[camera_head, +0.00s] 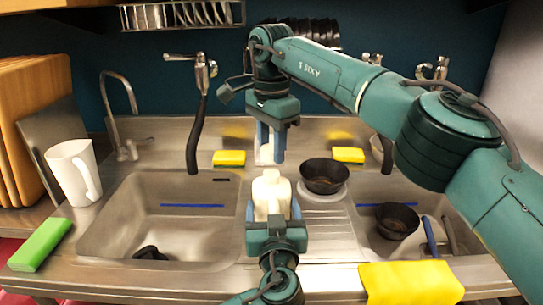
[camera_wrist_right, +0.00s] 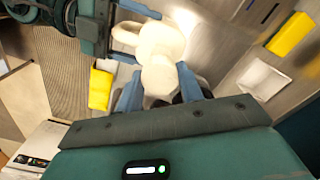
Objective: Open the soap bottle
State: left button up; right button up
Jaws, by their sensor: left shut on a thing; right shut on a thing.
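The cream-white soap bottle (camera_head: 271,190) stands in front of me between the two sinks. My left gripper (camera_head: 273,212) is shut around its body from the near side. My right gripper (camera_head: 268,150) points down from above, shut on the bottle's white cap (camera_head: 265,153). In the right wrist view, the bottle (camera_wrist_right: 160,40) shows a side handle, and the cap (camera_wrist_right: 158,78) sits between the blue fingers of my right gripper (camera_wrist_right: 160,88). I cannot tell whether the cap is still joined to the neck. My left gripper shows at upper left there.
A black pan (camera_head: 324,175) sits right of the bottle, and another bowl (camera_head: 397,220) is in the right sink. Yellow sponges (camera_head: 229,158) lie at the back ledge. A white mug (camera_head: 74,172), green sponge (camera_head: 40,244) and yellow cloth (camera_head: 410,283) rest around the counter. Taps stand behind.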

pick_arm(q)
jog(key=o, duration=2)
jog(key=shift+c, duration=0.2)
jog(key=shift+s, duration=0.1)
